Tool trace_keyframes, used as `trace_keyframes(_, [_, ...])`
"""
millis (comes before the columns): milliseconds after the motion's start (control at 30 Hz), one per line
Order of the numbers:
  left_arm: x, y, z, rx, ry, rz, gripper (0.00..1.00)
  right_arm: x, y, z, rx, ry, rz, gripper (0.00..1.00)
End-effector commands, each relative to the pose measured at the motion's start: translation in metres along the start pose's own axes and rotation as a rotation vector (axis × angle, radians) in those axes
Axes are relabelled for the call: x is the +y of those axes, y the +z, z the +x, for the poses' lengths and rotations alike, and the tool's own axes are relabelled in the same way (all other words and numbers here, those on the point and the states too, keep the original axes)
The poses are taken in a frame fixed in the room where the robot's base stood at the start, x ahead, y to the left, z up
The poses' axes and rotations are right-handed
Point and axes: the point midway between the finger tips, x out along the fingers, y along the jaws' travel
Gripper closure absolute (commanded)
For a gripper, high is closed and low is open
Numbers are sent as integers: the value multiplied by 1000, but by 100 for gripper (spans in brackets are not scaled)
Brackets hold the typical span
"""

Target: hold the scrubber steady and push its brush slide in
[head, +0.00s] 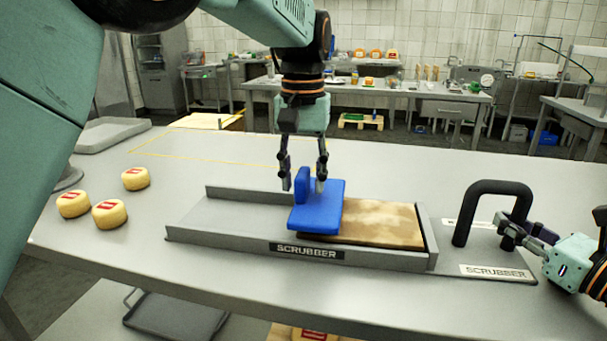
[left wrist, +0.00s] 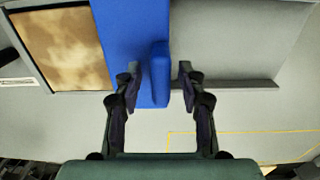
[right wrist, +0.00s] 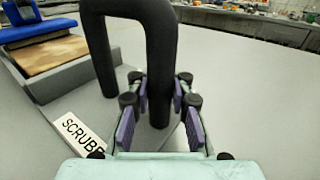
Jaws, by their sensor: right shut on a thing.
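The scrubber's grey tray (head: 220,236) lies on the table with a stained tan board (head: 385,223) in its right part. The blue brush slide (head: 318,213) overlaps the board's left end and has an upright blue tab (left wrist: 160,78). My left gripper (head: 304,182) points down with one finger on each side of the tab. It is open, with gaps to the tab in the left wrist view. My right gripper (head: 513,232) is shut on the right post of the black arched handle (head: 492,187), which stands on the scrubber's base plate; the post also shows in the right wrist view (right wrist: 158,60).
Several yellow cheese wheels (head: 109,213) with red labels stand on the table at the left. A grey tray (head: 110,134) lies at the back left. Yellow lines mark a clear area behind the scrubber. The table's front edge runs close below it.

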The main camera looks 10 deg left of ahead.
Motion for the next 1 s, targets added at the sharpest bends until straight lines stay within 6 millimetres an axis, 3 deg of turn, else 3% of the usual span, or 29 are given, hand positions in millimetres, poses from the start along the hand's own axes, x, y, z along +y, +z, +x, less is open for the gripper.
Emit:
trace_keyframes(367, [0, -1, -8, 3, 0, 0, 58, -1, 1, 0, -2, -1, -2, 100])
trace_keyframes(800, [0, -1, -92, 4, 0, 1, 58, -1, 1, 0, -3, -2, -1, 100])
trace_keyframes(1000, [1, -1, -112, 1, 0, 0, 58, -1, 1, 0, -3, -2, -1, 100])
